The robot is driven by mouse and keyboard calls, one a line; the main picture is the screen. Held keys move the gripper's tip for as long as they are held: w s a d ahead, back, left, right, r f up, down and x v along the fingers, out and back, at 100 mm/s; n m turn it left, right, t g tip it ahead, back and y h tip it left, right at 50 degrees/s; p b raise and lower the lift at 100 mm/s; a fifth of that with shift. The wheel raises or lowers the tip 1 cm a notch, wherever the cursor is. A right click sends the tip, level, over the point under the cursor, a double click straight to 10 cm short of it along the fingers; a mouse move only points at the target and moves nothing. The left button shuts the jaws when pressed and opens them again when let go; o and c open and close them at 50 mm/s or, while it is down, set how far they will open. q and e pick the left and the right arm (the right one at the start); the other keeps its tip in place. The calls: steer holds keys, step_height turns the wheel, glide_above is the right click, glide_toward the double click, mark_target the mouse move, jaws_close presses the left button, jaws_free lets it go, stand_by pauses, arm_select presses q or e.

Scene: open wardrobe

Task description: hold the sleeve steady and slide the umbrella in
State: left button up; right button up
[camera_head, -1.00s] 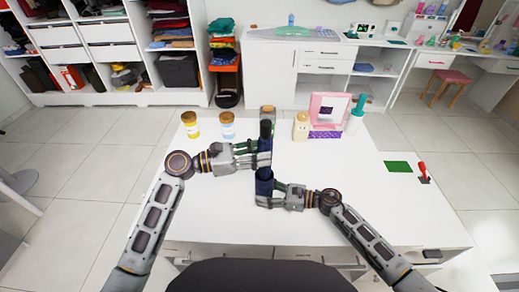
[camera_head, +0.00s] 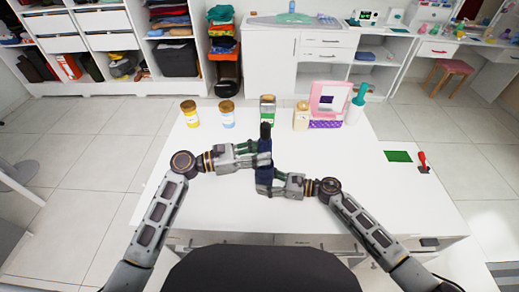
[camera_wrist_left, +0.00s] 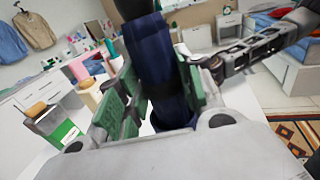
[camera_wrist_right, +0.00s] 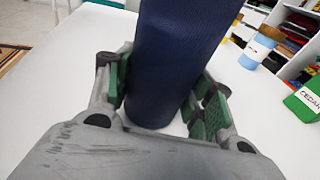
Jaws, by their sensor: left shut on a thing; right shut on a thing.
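My left gripper (camera_head: 263,155) is shut on the dark umbrella (camera_head: 265,132), which stands about upright with its black end up. In the left wrist view the umbrella (camera_wrist_left: 158,55) is navy between the green finger pads. My right gripper (camera_head: 267,184) is shut on the navy sleeve (camera_head: 264,176), just below the left gripper. In the right wrist view the sleeve (camera_wrist_right: 170,65) is a wide upright tube between the pads. The umbrella is in line above the sleeve, its lower part hidden; how deep it sits inside cannot be told.
A green mat (camera_head: 398,156) lies right. The table's front is clear.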

mark_target(260, 139)
arm_select(q)
steer(key=shift+f, duration=1.4)
steer(key=o, duration=0.9)
steer(key=o, duration=0.6)
steer(key=shift+c, duration=0.2)
steer(key=shift+f, duration=0.1)
steer(key=shift+r, duration=4.05)
